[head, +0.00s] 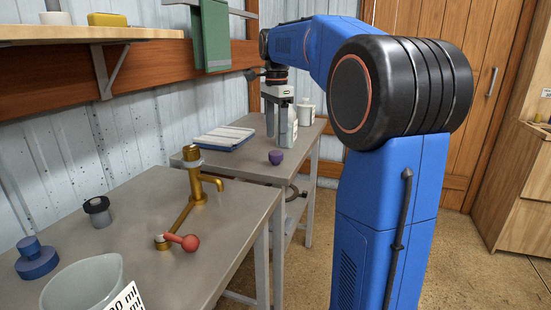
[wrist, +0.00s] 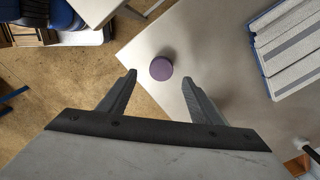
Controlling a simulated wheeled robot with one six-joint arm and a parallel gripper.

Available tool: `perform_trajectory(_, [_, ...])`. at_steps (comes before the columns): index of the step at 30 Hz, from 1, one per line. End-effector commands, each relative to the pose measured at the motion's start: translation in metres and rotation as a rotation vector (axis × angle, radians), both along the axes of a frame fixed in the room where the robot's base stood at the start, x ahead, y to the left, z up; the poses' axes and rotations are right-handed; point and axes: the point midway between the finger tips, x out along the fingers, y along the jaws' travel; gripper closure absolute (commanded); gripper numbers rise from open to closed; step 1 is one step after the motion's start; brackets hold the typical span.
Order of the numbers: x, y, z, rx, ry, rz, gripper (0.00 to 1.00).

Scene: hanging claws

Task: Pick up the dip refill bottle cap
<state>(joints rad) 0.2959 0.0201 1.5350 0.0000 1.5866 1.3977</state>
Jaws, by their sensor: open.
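A small purple cap (head: 276,157) stands near the front edge of the far grey table (head: 240,164). It looks like the bottle cap. In the wrist view the purple cap (wrist: 161,68) shows from above as a round disc. It lies just beyond the fingertips, roughly midway between them. My gripper (wrist: 161,82) is open and empty, pointing down. In the head view my gripper (head: 282,134) hangs over the far table, close to the cap. I cannot tell the exact height of the fingertips above the table.
A white bottle (head: 306,112) stands behind my gripper. A blue-and-white tray (head: 222,138) lies left of it; it also shows in the wrist view (wrist: 290,50). The near table holds a brass tap (head: 196,185), a black-lidded jar (head: 97,211), a blue knob (head: 36,258) and a measuring jug (head: 84,284).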

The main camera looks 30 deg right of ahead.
Motion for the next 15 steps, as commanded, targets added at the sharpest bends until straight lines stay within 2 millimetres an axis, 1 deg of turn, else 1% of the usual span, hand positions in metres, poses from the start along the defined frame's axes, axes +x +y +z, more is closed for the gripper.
perform_trajectory(3, [0.0,0.0,-0.014,0.0,0.001,0.0,0.42])
perform_trajectory(11, [0.001,0.0,-0.03,0.0,0.001,0.0,0.42])
perform_trajectory(15, [0.002,0.0,-0.05,0.0,0.002,0.001,0.42])
